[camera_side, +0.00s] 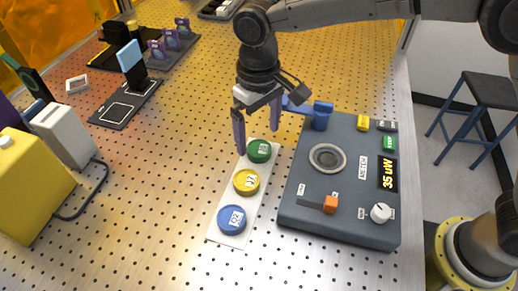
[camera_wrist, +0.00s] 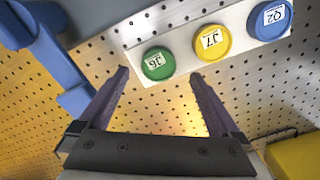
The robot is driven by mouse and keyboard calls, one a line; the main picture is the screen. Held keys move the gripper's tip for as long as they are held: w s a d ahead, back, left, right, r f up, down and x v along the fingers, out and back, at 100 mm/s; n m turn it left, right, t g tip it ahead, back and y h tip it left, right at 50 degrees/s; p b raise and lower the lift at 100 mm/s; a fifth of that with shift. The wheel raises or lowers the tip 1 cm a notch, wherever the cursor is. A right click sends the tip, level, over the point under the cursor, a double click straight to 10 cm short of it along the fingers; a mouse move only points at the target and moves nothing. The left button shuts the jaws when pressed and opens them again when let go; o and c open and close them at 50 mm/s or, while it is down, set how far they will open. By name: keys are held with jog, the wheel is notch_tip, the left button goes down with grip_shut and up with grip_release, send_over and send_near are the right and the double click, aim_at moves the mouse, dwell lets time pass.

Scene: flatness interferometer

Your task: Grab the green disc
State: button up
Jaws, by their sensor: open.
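The green disc (camera_side: 259,151) lies at the far end of a white strip (camera_side: 226,240), which also holds a yellow disc (camera_side: 246,182) and a blue disc (camera_side: 232,219). In the wrist view the green disc (camera_wrist: 157,63) shows beyond the fingertips, between their lines, with the yellow disc (camera_wrist: 212,42) and blue disc (camera_wrist: 270,20) to its right. My gripper (camera_side: 257,142) is open and empty, its fingers pointing down near the green disc. It also shows open in the wrist view (camera_wrist: 160,77). Whether a finger touches the disc I cannot tell.
A dark grey meter box (camera_side: 340,225) with a knob, an orange slider and a blue arm (camera_side: 318,118) stands right of the strip. A yellow block (camera_side: 32,190) and white box (camera_side: 62,135) stand at left. The perforated table is clear left of the strip.

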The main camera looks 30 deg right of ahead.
aim_at(260, 149)
jog(key=shift+s+d+f, duration=0.15)
jog(key=shift+f, duration=1.75)
jog(key=c, duration=1.5)
jog(key=shift+r, duration=0.15)
